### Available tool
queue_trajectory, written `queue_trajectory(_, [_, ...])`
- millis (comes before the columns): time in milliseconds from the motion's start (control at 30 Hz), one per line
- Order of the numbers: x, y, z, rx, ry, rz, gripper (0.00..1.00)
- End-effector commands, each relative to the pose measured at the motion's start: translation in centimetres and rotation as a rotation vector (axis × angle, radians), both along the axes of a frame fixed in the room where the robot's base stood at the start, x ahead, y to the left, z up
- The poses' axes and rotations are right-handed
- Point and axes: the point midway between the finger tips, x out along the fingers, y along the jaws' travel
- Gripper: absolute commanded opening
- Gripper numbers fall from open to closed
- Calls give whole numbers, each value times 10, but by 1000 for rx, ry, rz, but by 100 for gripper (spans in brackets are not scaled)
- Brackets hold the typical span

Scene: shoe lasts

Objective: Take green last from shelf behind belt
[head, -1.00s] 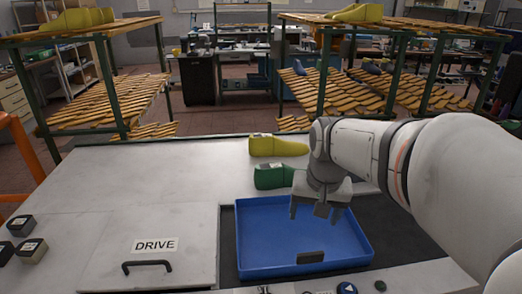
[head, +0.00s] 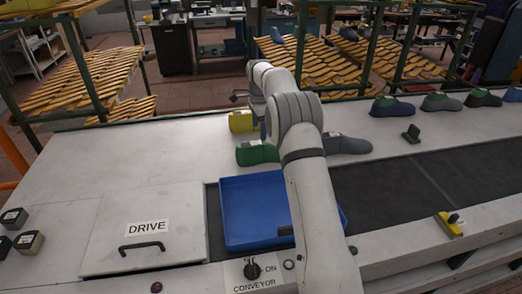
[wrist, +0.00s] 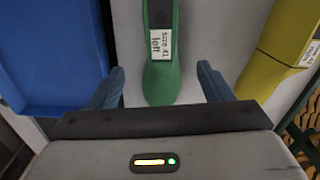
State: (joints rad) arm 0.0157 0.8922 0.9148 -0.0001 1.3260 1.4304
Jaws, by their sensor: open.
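The green last (head: 257,152) lies on the pale surface just behind the blue tray, partly hidden by my arm in the head view. In the wrist view the green last (wrist: 162,78) carries a white label reading "size 41 left". My gripper (wrist: 160,68) is open and empty, with one blue-grey finger on each side of the last's narrower end. The fingers look apart from it. In the head view my gripper is mostly hidden behind my arm.
A yellow last (head: 241,121) lies behind the green one and shows right in the wrist view (wrist: 287,48). A grey last (head: 346,145) lies to the right. The blue tray (head: 236,242) sits in front on the dark belt (head: 385,190). Several lasts line the back right.

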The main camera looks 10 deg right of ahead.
Motion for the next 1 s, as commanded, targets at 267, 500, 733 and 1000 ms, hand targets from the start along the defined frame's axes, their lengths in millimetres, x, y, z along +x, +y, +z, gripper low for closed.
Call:
queue_trajectory(267, [11,0,-24,0,11,-68,73])
queue_trajectory(500, [7,-2,-50,0,13,-68,73])
queue_trajectory(733, [3,-4,-84,0,12,-68,73])
queue_trajectory(1000, [4,-4,-91,1,8,-68,73])
